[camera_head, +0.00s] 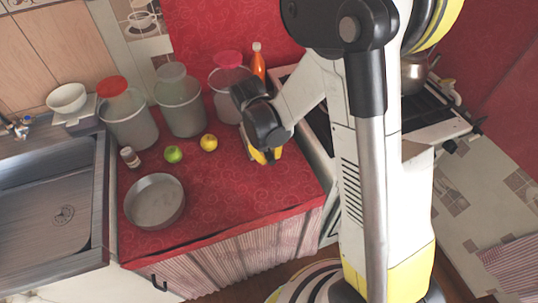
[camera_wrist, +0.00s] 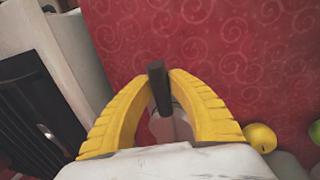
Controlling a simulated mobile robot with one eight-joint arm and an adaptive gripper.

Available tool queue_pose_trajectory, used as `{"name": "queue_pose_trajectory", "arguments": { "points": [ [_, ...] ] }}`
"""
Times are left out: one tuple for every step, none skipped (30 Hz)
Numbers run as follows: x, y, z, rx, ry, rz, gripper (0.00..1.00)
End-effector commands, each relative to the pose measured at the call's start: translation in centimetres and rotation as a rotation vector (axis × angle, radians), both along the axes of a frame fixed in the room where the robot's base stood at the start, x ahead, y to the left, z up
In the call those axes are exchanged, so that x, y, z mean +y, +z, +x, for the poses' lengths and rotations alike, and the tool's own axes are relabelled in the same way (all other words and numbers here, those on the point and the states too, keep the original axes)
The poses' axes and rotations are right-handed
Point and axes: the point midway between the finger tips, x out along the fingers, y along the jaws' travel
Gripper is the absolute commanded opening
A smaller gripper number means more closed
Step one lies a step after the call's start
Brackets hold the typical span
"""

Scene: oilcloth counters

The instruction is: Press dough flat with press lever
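My gripper (camera_wrist: 162,80) has its yellow fingers drawn in close on both sides of a dark bar (camera_wrist: 156,74). It appears shut on the bar, which joins a pale grey part between the fingers. This may be the press lever, but I cannot tell for sure. In the head view my gripper (camera_head: 264,157) hangs over the right side of the red counter, and the bar is hidden there. A round grey pan (camera_head: 155,202) lies at the front left of the counter. I cannot make out any dough.
A green apple (camera_head: 173,154), a yellow fruit (camera_head: 209,142) and a small bottle (camera_head: 130,157) stand behind the pan. Several tall containers (camera_head: 181,106) and an orange bottle (camera_head: 258,63) line the back. A sink (camera_head: 50,205) is left; a stove (camera_head: 415,115) is right. The front middle is clear.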

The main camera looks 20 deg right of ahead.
Motion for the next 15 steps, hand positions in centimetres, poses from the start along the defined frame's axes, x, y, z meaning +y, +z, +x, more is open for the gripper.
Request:
{"name": "queue_pose_trajectory", "arguments": {
  "points": [
    [0.0, 0.0, 0.0, 0.000, 0.000, 0.000, 0.00],
    [0.0, 0.0, 0.0, 0.000, 0.000, 0.000, 0.00],
    [0.0, 0.0, 0.0, 0.000, 0.000, 0.000, 0.00],
    [0.0, 0.0, 0.0, 0.000, 0.000, 0.000, 0.00],
    [0.0, 0.0, 0.0, 0.000, 0.000, 0.000, 0.00],
    [0.0, 0.0, 0.0, 0.000, 0.000, 0.000, 0.00],
    [0.0, 0.0, 0.0, 0.000, 0.000, 0.000, 0.00],
    [0.0, -0.1, 0.0, -0.001, 0.000, 0.000, 0.00],
    [0.0, -0.2, 0.0, -0.007, 0.000, 0.000, 0.00],
    [0.0, -0.5, -0.1, -0.014, 0.001, -0.001, 0.00],
    [0.0, -0.8, -0.1, -0.025, 0.001, -0.001, 0.00],
    [0.0, -1.2, -0.1, -0.043, 0.001, -0.001, 0.00],
    [0.0, -1.4, -0.1, -0.055, 0.002, -0.001, 0.00],
    [0.0, -1.6, -0.1, -0.066, 0.001, -0.001, 0.00],
    [0.0, -1.4, 0.0, -0.068, 0.000, -0.001, 0.00]
  ]
}}
